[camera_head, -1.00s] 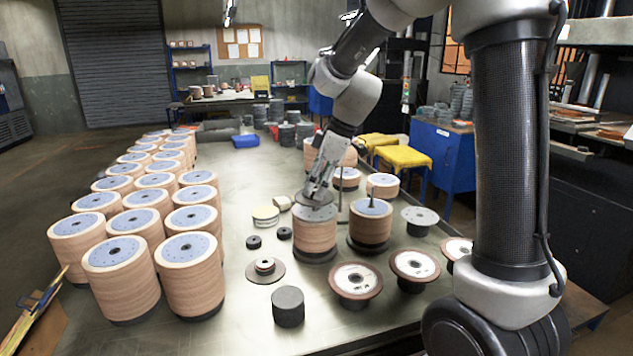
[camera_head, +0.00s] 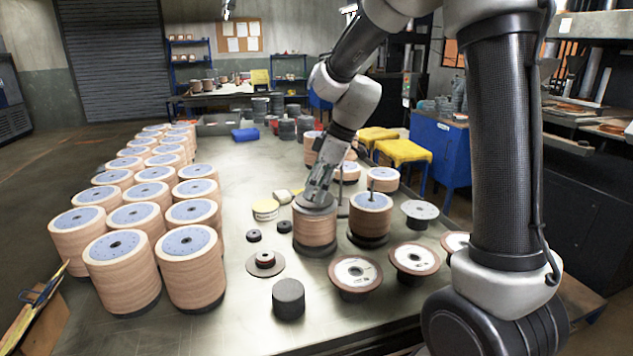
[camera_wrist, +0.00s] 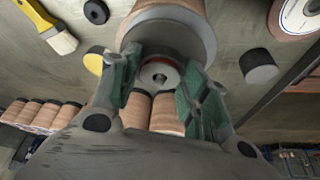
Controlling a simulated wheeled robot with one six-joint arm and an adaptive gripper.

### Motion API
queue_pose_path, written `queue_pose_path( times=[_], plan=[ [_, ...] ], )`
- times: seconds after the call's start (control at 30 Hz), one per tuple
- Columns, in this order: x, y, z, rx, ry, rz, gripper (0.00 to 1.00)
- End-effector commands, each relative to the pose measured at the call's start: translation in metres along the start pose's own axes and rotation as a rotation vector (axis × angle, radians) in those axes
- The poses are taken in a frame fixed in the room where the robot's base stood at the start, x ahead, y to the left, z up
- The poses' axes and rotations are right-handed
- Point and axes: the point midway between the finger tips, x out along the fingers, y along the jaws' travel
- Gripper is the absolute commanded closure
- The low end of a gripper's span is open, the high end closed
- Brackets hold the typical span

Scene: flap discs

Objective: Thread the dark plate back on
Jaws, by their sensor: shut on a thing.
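The dark grey plate (camera_head: 314,206) sits level at the top of a tan flap-disc stack (camera_head: 315,230) in the middle of the table. My gripper (camera_head: 318,190) is over that stack, pointing down and shut on the plate. In the wrist view the plate (camera_wrist: 168,22) is at the top of the picture, with my gripper's two green-padded fingers (camera_wrist: 160,75) at its near side. The plate's centre hole and any spindle under it are hidden. I cannot tell whether the plate rests fully on the stack.
Another stack with a rod (camera_head: 371,215) stands close on the right. Hub discs (camera_head: 355,275) lie in front of it. A dark cylinder (camera_head: 288,300) and a flat plate with small rings (camera_head: 276,269) are nearer. Many tan stacks (camera_head: 122,272) fill the left.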

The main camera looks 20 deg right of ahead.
Motion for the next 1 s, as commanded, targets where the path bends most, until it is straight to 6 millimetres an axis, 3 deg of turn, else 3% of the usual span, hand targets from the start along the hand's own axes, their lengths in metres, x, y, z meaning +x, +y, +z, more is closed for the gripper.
queue_pose_path(
  times=[0.37, 0.4, 0.53, 0.87, 1.0],
  plan=[
    [0.004, 0.000, 0.001, 0.000, 0.001, 0.002, 0.93],
    [0.004, 0.000, 0.001, 0.000, 0.001, 0.002, 0.53],
    [0.004, 0.000, 0.001, 0.000, 0.001, 0.001, 0.29],
    [0.003, 0.000, 0.002, 0.001, 0.000, 0.000, 0.29],
    [-0.009, 0.001, 0.002, 0.000, 0.001, 0.002, 0.29]
  ],
)
